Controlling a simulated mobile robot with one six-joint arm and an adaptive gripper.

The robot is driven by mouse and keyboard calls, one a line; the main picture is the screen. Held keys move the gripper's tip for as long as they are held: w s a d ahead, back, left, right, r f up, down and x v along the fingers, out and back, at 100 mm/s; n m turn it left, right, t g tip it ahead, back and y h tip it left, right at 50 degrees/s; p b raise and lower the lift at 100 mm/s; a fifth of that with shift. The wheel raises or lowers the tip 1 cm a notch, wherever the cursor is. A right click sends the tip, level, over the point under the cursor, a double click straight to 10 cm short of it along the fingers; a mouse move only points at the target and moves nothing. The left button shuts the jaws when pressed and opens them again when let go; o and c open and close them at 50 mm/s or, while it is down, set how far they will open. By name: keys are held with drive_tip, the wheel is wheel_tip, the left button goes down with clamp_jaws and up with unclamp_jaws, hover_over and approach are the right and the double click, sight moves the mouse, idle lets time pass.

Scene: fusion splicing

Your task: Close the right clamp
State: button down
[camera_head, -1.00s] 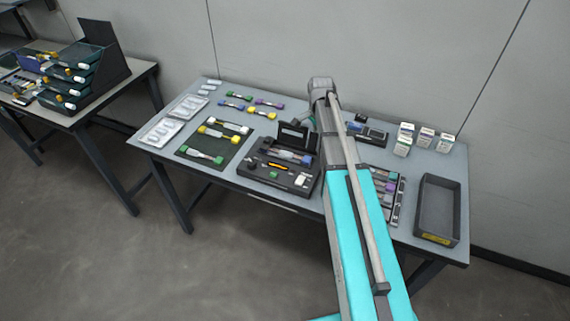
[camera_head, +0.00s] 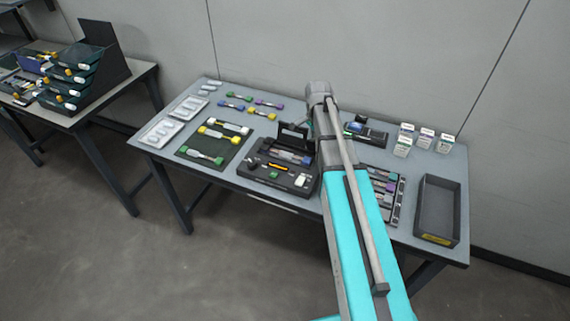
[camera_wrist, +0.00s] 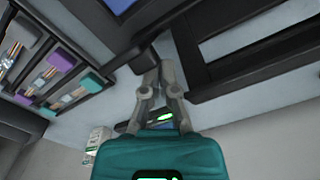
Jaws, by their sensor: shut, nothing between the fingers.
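A black case-like unit (camera_head: 262,175) with a raised lid (camera_head: 293,135) stands mid-table in the head view, just left of my arm. It holds a blue-grey piece, an orange strip, a green piece and a white block. I cannot make out the right clamp in either view. My gripper (camera_wrist: 160,76) shows in the wrist view with its grey fingers together and nothing between them. In the head view my gripper is hidden by my arm. Dark frame bars lie close beyond the fingertips in the wrist view; I cannot tell whether they touch.
A black device with a screen (camera_head: 374,136) stands behind my arm, with small white boxes (camera_head: 426,138) to its right. A rack with purple and green pieces (camera_wrist: 60,62) and an empty dark tray (camera_head: 427,235) lie at right. A green mat (camera_head: 190,158) lies left.

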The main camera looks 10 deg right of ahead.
sight(311, 142)
drive_tip(key=shift+s+a, duration=0.55)
drive_tip(key=shift+s, duration=0.2)
drive_tip(key=shift+s+a, duration=0.5)
drive_tip(key=shift+s, duration=0.2)
drive_tip(key=shift+r, duration=0.1)
drive_tip(key=shift+w+d+r+p, duration=0.15)
drive_tip(key=shift+r+p, duration=1)
drive_tip(key=shift+p, duration=0.05)
drive_tip(key=shift+w+d+r+p, duration=0.1)
drive_tip(key=shift+w+r+p, duration=0.1)
drive_tip(key=shift+r+p, duration=0.95)
drive_tip(key=shift+w+d+r+p, duration=0.15)
drive_tip(key=shift+r+p, duration=1)
drive_tip(key=shift+p, duration=0.05)
drive_tip(key=s+a+n, duration=0.4)
drive_tip(key=s+n, duration=0.2)
drive_tip(key=s, duration=0.2)
drive_tip(key=s+a+n, duration=0.5)
drive_tip(key=s+n, duration=0.2)
drive_tip(key=s, duration=0.1)
